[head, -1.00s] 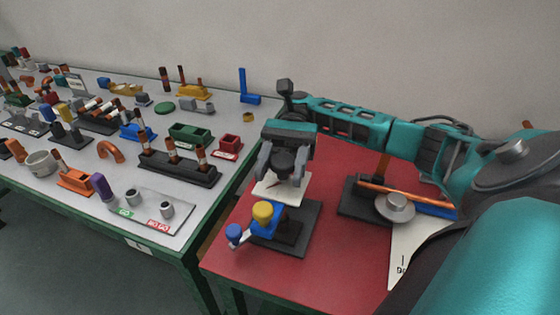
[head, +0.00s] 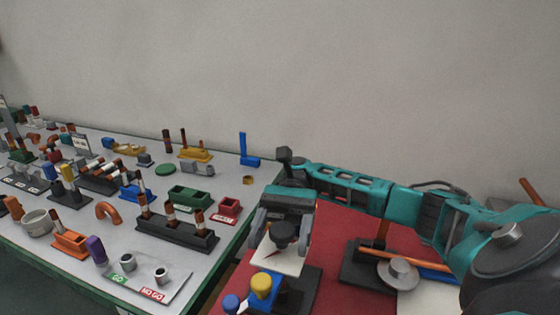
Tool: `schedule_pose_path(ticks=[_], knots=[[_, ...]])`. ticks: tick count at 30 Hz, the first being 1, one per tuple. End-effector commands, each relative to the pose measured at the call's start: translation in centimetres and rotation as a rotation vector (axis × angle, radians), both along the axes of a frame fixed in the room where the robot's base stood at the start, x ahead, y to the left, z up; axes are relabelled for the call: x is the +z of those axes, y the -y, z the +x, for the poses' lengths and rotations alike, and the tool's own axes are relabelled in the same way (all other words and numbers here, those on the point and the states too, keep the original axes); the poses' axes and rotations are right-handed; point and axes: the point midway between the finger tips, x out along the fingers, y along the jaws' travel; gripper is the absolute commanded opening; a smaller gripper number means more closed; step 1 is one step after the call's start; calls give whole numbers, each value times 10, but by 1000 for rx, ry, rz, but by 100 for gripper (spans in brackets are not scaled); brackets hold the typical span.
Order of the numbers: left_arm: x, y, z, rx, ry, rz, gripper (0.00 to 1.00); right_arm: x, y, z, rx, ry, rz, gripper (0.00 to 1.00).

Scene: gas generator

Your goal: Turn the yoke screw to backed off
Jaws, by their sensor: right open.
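My right gripper (head: 281,240) is open above a small stand on the red table. Its fingers point down on either side of a dark round part, and I cannot tell whether they touch it. Below it is a white plate (head: 272,261) with a red pointer mark. The stand has a dark base (head: 305,284), a blue body with a yellow knob (head: 261,284), and a blue knob (head: 231,304) at the lower left. I cannot tell for certain which part is the yoke screw; the gripper hides some of the stand. My left gripper is not in view.
On the red table (head: 336,226), a dark fixture with an orange rod and a grey disc (head: 398,273) stands to the right, below my arm. A grey table (head: 50,268) on the left holds several small parts. A wall is behind.

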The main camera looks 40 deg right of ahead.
Motion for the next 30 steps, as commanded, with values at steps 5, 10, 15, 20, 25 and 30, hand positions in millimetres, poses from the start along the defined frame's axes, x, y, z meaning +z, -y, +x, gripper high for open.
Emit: schedule_pose_path(ticks=[5, 10, 15, 20, 25, 30], knots=[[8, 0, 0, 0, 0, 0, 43, 27, 0, 0, -1, 5, 0, 69], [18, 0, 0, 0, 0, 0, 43, 69, 1, 0, 0, 7, -1, 69], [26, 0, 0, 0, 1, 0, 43, 112, 1, 0, -1, 6, 0, 69], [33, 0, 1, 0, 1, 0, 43, 150, 1, 0, 0, 8, 1, 69], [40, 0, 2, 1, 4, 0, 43, 181, 0, 0, -1, 5, 2, 69], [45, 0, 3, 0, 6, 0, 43, 196, 0, 0, -1, 4, 0, 69]])
